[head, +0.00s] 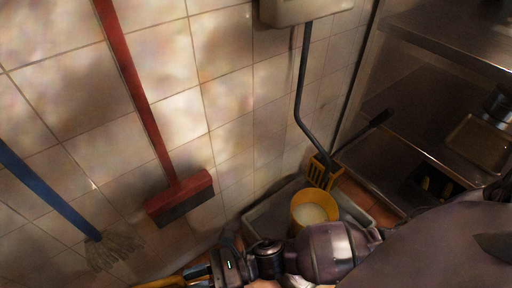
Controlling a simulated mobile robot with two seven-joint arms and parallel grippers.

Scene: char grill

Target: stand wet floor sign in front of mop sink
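The mop sink (256,217) is a low grey basin on the floor against the tiled wall, at lower centre. My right arm comes in from the lower right and crosses in front of the sink, hiding part of it. My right gripper (198,273) is at the bottom edge, left of the sink. A yellow piece (163,283), perhaps the wet floor sign, shows beside its tip and is mostly cut off by the frame. I cannot tell whether the fingers are closed on it. My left gripper is not in view.
A yellow bucket (312,207) with pale contents and a yellow wringer (322,172) are at the sink. A red broom (178,198) and a blue-handled mop (60,203) are at the wall. Metal shelves (400,105) stand on the right.

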